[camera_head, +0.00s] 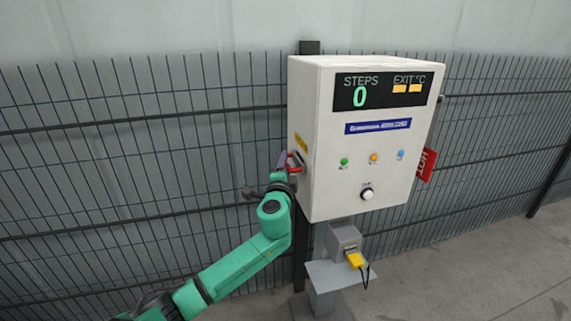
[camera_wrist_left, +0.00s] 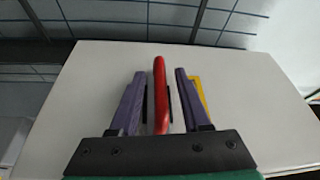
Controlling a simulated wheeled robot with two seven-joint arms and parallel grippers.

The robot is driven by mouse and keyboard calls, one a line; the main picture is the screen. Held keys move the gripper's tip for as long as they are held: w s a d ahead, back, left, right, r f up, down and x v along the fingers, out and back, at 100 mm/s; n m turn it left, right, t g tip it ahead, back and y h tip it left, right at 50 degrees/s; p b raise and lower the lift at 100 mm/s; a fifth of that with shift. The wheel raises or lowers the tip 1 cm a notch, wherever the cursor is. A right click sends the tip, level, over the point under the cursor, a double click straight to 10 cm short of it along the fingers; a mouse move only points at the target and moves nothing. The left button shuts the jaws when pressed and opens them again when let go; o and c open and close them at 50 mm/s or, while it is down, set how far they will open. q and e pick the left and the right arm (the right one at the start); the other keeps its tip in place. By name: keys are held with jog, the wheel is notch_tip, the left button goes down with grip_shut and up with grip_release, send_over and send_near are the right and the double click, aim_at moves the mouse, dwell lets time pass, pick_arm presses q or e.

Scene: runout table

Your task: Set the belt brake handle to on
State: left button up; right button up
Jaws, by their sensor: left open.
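The belt brake handle is a red lever on the left side of the white control cabinet (camera_head: 340,190). In the head view the red handle (camera_head: 294,165) shows partly, with my left gripper (camera_head: 284,163) at it. In the left wrist view the red handle (camera_wrist_left: 160,95) stands between the two purple fingers of my left gripper (camera_wrist_left: 156,100). The fingers are open, with a gap on each side of the handle. A yellow label (camera_wrist_left: 200,98) lies partly behind the right finger. The handle's base is hidden by the gripper. My right gripper is not in view.
The cabinet front has a display (camera_head: 380,90) reading STEPS 0, several small lights and a white knob (camera_head: 367,194). A grey stand with a yellow device (camera_head: 356,260) is below. A red sign (camera_head: 426,166) sticks out at the right. A wire fence (camera_head: 130,150) runs behind.

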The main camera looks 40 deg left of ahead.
pick_arm(q)
jog(key=shift+c, duration=0.4)
grip_shut()
jog(key=shift+f, duration=0.1)
dwell(0.8)
